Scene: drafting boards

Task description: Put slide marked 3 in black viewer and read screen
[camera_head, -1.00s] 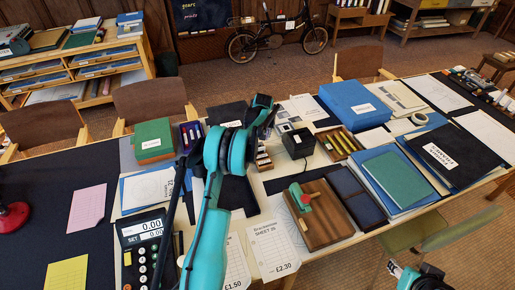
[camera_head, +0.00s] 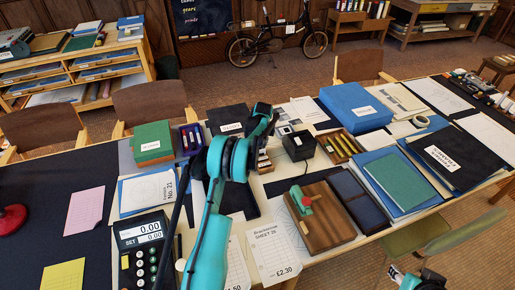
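The black viewer (camera_head: 298,145) is a small dark box on the table, right of my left arm. Small pale slide-like squares (camera_head: 284,130) lie just behind it to the left. Any number on them is too small to read. A small rack of pale pieces (camera_head: 264,161) stands left of the viewer, partly hidden by my arm. My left arm reaches up from the bottom. Its end, with the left gripper (camera_head: 270,125), is over the area left of the viewer. Its fingers are hidden or too small to make out. At the bottom right, only part of my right arm shows.
A wooden board with a green and red tool (camera_head: 320,215) lies in front of the viewer. A tray of yellow sticks (camera_head: 341,146) and a blue box (camera_head: 355,107) stand to the right. A calculator (camera_head: 145,248) and a green box (camera_head: 152,143) are left.

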